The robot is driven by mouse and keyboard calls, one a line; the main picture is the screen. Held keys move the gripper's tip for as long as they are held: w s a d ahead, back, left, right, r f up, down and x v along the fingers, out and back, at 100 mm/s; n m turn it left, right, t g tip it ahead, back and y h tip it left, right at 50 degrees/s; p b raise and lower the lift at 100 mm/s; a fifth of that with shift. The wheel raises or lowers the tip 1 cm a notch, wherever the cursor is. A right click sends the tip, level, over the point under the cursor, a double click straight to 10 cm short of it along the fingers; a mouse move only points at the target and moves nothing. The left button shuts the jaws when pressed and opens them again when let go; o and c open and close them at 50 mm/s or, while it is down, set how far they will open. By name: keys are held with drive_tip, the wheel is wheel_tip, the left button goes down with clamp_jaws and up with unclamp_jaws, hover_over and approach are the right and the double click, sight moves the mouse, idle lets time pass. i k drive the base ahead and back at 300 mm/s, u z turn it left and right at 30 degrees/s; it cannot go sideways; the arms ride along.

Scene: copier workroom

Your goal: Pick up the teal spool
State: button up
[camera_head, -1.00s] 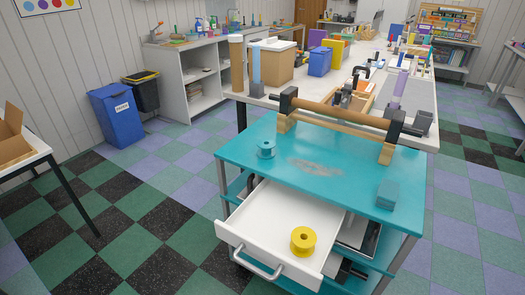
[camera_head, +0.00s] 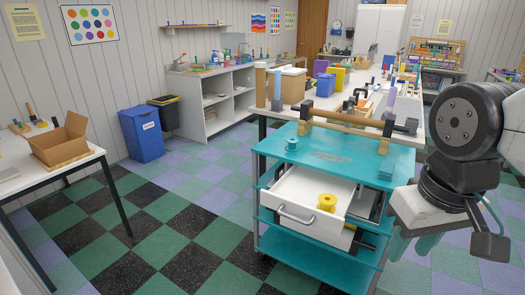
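The teal spool (camera_head: 291,144) stands upright on the teal top of the cart, near its back left corner. It is close in colour to the cart top. A yellow spool (camera_head: 327,202) stands in the open white drawer below. My gripper (camera_head: 414,246) hangs at the right of the picture, in front of and to the right of the cart, well apart from the teal spool. Its fingers point down and look spread, with nothing seen between them.
The cart (camera_head: 340,158) has its drawer (camera_head: 296,196) pulled out to the front left. A roller bar (camera_head: 345,117) runs along the cart's back edge. A teal block (camera_head: 386,170) lies at the right. A blue bin (camera_head: 142,135) stands left; checkered floor between is clear.

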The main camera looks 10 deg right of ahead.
sight(292, 147)
drive_tip(key=u, duration=0.7)
drive_tip(key=i, duration=0.9)
drive_tip(key=u, duration=0.85)
drive_tip(key=i, duration=1.35)
drive_tip(key=z, duration=0.35)
drive_tip(key=i, duration=0.85)
drive_tip(key=z, duration=1.4)
drive_tip(key=i, duration=0.6)
drive_tip(key=z, duration=0.5)
